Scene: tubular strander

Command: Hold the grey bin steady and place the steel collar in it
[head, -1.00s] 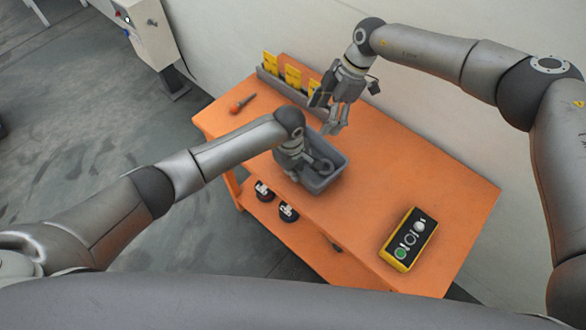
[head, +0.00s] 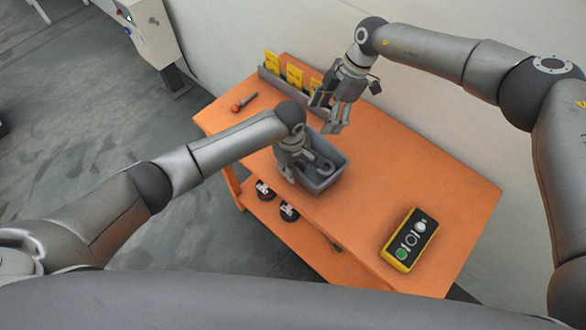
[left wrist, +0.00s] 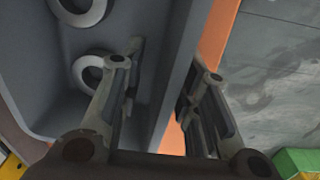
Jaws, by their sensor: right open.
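The grey bin (head: 337,175) stands on the orange table (head: 400,170). Steel ring-shaped collars lie inside it: one (head: 325,165) shows in the head view, and two, upper (left wrist: 80,10) and lower (left wrist: 90,72), in the left wrist view. My left gripper (head: 290,165) is at the bin's left side. In the left wrist view its fingers (left wrist: 165,85) straddle the bin wall (left wrist: 180,60), one side inside and one outside. Whether they press on the wall is unclear. My right gripper (head: 337,122) is open and empty above the bin's far edge.
A grey rack with yellow cards (head: 294,75) stands at the table's back left. An orange-handled screwdriver (head: 240,104) lies left of it. A yellow control box (head: 409,240) sits at the front right. Black round items (head: 288,211) are on the lower shelf. The table's right half is mostly clear.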

